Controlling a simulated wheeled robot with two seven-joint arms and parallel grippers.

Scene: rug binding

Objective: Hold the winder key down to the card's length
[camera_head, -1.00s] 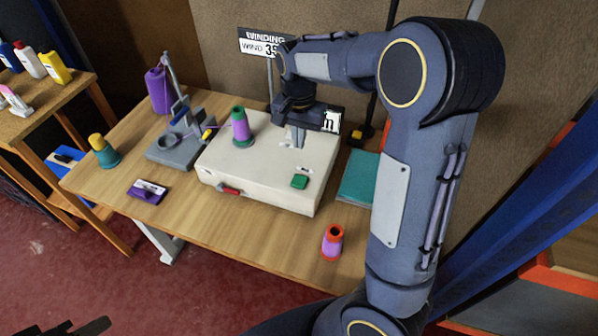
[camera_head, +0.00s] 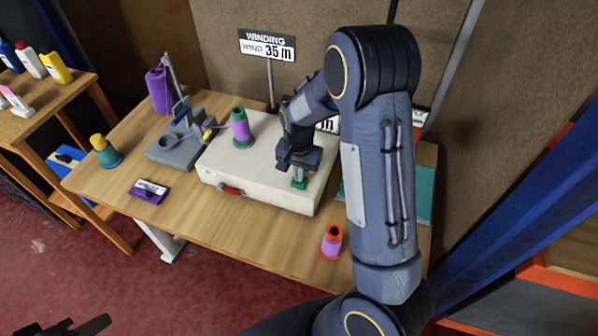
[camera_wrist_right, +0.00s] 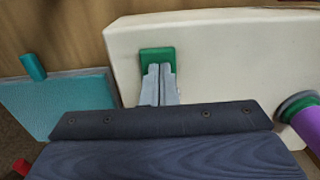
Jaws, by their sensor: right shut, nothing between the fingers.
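The winding card (camera_head: 267,47) stands on a post behind the table and reads "WINDING, WIND 35 m". The cream winder (camera_head: 258,188) carries a purple-wound cone (camera_head: 241,128) on its top left. My right gripper (camera_head: 299,177) is shut and empty, pointing down at the green winder key (camera_head: 299,185). In the right wrist view its fingertips (camera_wrist_right: 160,69) overlap the green key (camera_wrist_right: 157,53) and seem to be on or just above it. A white display (camera_head: 328,125) behind my arm shows only part of an "m"; its number is hidden. My left gripper (camera_head: 82,328) shows dark at the bottom left, its jaws unclear.
A red switch (camera_head: 230,190) is on the winder's front. A thread stand (camera_head: 180,145) with purple thread is to the left. A teal book (camera_head: 422,195) lies right.

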